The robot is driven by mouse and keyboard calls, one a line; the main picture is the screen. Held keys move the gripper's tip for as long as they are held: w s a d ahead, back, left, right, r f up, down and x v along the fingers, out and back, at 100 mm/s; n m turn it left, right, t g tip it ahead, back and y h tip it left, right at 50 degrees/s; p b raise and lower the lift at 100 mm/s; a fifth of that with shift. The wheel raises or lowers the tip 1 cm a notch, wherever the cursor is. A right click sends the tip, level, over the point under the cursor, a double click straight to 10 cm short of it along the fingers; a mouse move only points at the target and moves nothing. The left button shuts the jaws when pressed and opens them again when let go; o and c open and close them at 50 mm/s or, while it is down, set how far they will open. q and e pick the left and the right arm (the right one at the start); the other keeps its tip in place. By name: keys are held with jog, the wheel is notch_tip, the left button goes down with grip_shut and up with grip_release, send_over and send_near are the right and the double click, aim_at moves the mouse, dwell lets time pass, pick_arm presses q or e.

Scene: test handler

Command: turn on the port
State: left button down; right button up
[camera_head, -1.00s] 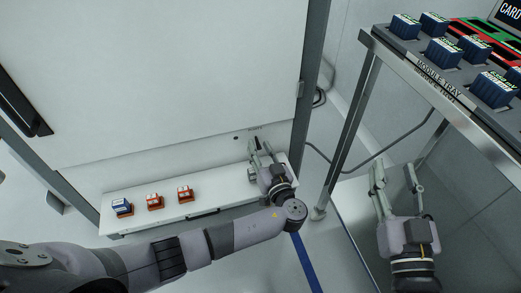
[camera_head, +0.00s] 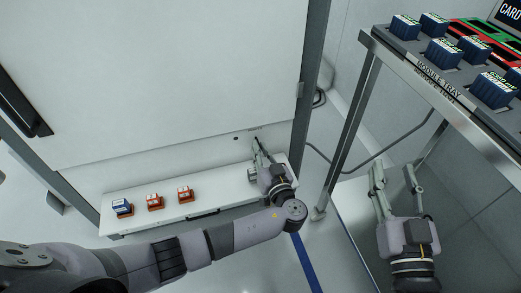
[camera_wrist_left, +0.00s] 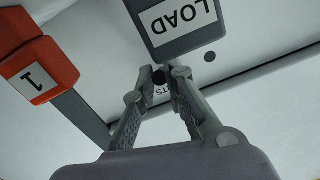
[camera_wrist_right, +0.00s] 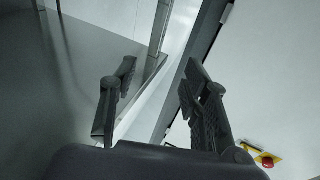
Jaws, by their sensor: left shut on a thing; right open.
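My left gripper (camera_head: 257,141) reaches over the right end of a white ledge at the foot of a large white panel. In the left wrist view its fingertips (camera_wrist_left: 165,74) are closed on a small dark knob (camera_wrist_left: 159,77), which they partly hide. A grey block labelled LOAD (camera_wrist_left: 180,22) is just beyond the fingertips; the label appears upside down. Lettering ending in "TS" shows between the fingers. My right gripper (camera_head: 393,170) is open and empty beside the metal stand; its spread fingers also show in the right wrist view (camera_wrist_right: 155,85).
On the ledge (camera_head: 230,199) sit a blue-topped module (camera_head: 122,207) and two red ones (camera_head: 154,202) (camera_head: 185,194). A numbered red block (camera_wrist_left: 38,75) is left of the left gripper. A module tray (camera_head: 450,85) with several blue modules stands at upper right. A cable hangs behind its legs.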

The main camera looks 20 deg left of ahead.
jog(key=s+d+f+g+h+p, duration=0.1)
jog(key=s+d+f+g+p, duration=0.1)
jog(key=f+g, duration=0.3)
jog(key=s+d+f+g+h+p, duration=0.1)
jog(key=s+f+g+h, duration=0.15)
jog(key=f, duration=0.45)
jog(key=s+d+f+g+h+p, duration=0.1)
jog(key=s+d+f+g+p, duration=0.1)
jog(key=s+g+p, duration=0.3)
jog(key=s+d+f+g, duration=0.2)
jog(key=s+g, duration=0.1)
jog(key=s, duration=0.5)
pick_arm(q)
jog(key=shift+w+r+g+h+p, duration=0.1)
jog(key=shift+r+g+h+p, duration=0.4)
jog(key=shift+g+h+p, duration=0.35)
jog(key=shift+r+g+h+p, duration=0.4)
jog(key=shift+r+g+h, duration=0.15)
jog(key=shift+g, duration=0.55)
jog(key=shift+w+r+g+h+p, duration=0.1)
jog(key=shift+r+g+h+p, duration=0.35)
jog(key=shift+g+h+p, duration=0.4)
pick_arm(e)
jog(key=s+f+x, duration=0.1)
jog(key=s+x, duration=0.1)
jog(key=x, duration=1.2)
jog(key=shift+s+m+g, duration=0.3)
jog(key=shift+m+g, duration=0.05)
jog(key=shift+m, duration=0.05)
